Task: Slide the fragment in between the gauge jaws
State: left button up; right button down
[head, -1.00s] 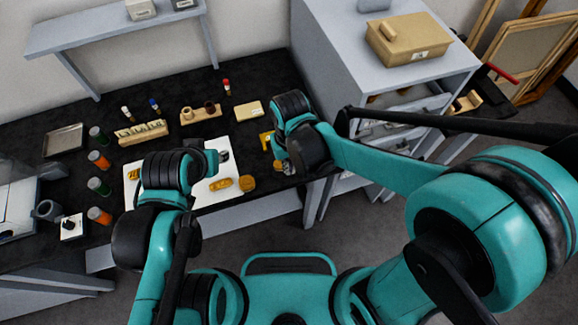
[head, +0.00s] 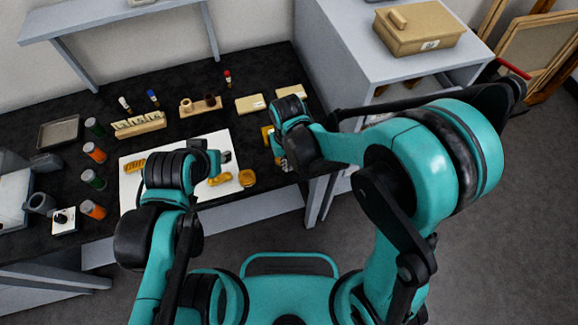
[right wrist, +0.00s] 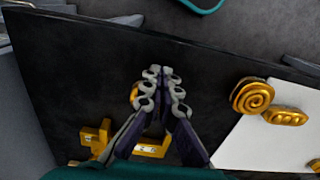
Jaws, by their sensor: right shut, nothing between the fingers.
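The yellow gauge (head: 267,135) lies near the right end of the black bench, partly hidden by my right wrist. In the right wrist view its yellow parts (right wrist: 96,137) show beside and behind my fingers. My right gripper (right wrist: 161,78) is shut and empty, low over the bench by the gauge. A small gold piece (right wrist: 134,93) shows partly behind its fingers; I cannot tell its full shape.
Tan blocks (head: 250,103), a wooden rack (head: 140,124) and a stand (head: 200,107) line the back. Several jars (head: 94,153) and a grey tray (head: 60,132) are at the left. A grey cabinet (head: 350,60) with a tan box (head: 418,27) borders the right.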

jog(key=w, duration=0.2)
jog(key=w+a, duration=0.1)
jog(key=w, duration=0.1)
jog(key=shift+w+a+b, duration=0.15)
jog(key=shift+a+b, duration=0.05)
jog(key=shift+b, duration=0.1)
